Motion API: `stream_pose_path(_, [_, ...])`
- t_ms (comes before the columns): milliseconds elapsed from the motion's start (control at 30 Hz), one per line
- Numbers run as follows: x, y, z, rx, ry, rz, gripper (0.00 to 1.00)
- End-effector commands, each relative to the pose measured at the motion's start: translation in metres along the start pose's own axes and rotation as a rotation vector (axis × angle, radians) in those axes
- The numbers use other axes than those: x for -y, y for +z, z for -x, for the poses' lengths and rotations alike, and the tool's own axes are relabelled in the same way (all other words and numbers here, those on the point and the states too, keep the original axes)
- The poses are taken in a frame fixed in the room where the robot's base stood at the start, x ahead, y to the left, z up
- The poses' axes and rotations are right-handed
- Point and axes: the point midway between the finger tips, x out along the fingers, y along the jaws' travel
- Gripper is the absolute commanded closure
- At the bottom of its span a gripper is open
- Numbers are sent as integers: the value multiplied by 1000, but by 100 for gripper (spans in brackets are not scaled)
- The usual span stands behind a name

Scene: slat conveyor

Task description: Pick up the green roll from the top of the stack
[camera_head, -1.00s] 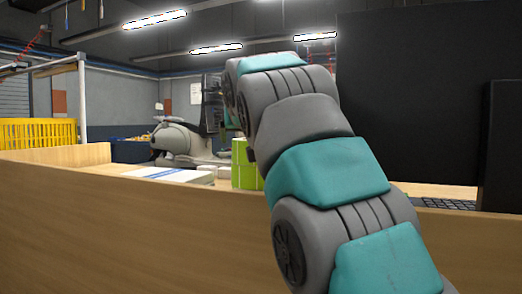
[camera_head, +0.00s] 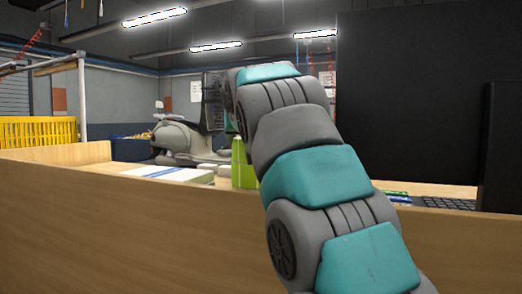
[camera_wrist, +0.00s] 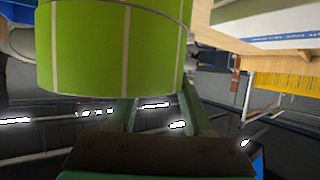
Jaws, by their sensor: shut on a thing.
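A bright green roll with pale stripes (camera_wrist: 115,45) fills the upper left of the wrist view. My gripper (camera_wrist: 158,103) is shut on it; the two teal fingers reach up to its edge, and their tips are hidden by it. In the head view, green shows behind the counter edge (camera_head: 243,176), just left of my arm, with a narrow, slanted upper part. My arm hides part of it, so I cannot tell the held roll from the stack there. My gripper is mostly hidden in that view.
A wooden counter panel (camera_head: 130,220) runs across the front. A white book or box with blue marks (camera_head: 172,174) lies left of the green. A dark monitor (camera_head: 425,100) and keyboard (camera_head: 447,203) stand right. A yellow crate (camera_head: 38,132) is far left.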

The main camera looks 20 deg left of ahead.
Motion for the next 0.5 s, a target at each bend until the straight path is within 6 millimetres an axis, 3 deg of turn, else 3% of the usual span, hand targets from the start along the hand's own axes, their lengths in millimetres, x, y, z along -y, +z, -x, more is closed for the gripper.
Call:
stream_pose_path(33, [0,0,0,0,0,0,81])
stream_pose_path(200, [0,0,0,1,0,0,100])
stream_pose_path(500, [0,0,0,1,0,-1,100])
